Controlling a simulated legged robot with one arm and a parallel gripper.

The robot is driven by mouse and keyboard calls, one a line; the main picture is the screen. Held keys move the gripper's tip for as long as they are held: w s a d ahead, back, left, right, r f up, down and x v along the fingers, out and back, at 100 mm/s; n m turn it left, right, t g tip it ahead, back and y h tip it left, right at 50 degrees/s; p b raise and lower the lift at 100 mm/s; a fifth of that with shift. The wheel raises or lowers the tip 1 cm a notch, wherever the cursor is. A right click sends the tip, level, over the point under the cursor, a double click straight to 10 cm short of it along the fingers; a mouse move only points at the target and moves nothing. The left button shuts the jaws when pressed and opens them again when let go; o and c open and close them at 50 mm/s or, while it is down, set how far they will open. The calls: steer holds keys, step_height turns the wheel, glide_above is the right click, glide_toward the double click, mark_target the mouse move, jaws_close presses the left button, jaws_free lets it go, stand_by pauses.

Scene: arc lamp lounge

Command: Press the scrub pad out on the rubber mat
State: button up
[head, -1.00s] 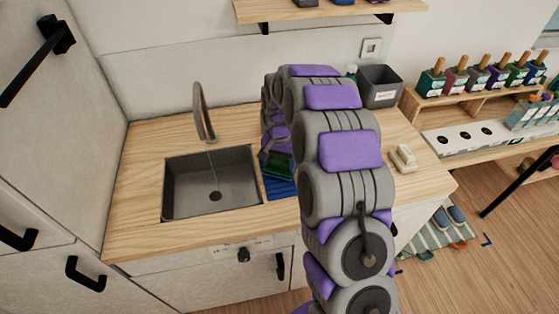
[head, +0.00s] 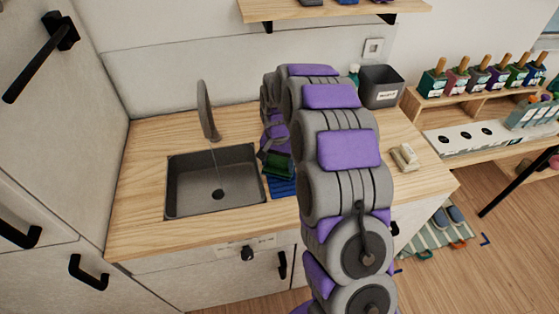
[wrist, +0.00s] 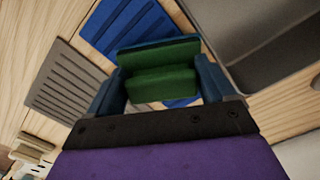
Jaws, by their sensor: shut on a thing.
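My gripper (wrist: 160,82) is shut on the green scrub pad (wrist: 163,84), with a blue finger at each side. The pad shows two green faces with a step or crease between them. The blue ribbed mat (wrist: 125,25) lies on the wooden counter, behind and below the pad in the wrist view. In the head view, the pad (head: 278,168) is over the blue mat (head: 282,188), just right of the sink. My arm hides part of the mat and most of the gripper there. I cannot tell whether pad and mat touch.
The grey sink (head: 212,182) with its tap (head: 207,112) is left of the mat. A grey slotted mat (wrist: 68,84) lies beside the blue one. A dark bin (head: 380,88) and pale blocks (head: 404,157) stand to the right. The counter left of the sink is clear.

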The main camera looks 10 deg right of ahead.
steer(key=shift+f, duration=0.15)
steer(key=shift+d+f, duration=0.2)
steer(key=shift+d, duration=0.3)
steer(key=shift+a+f, duration=0.1)
steer(key=shift+a, duration=0.25)
steer(key=shift+d, duration=0.1)
stand_by(0.3)
steer(key=shift+r+p, duration=0.35)
steer(key=shift+r, duration=0.3)
steer(key=shift+r+p, duration=1.15)
steer(key=shift+r, duration=1.75)
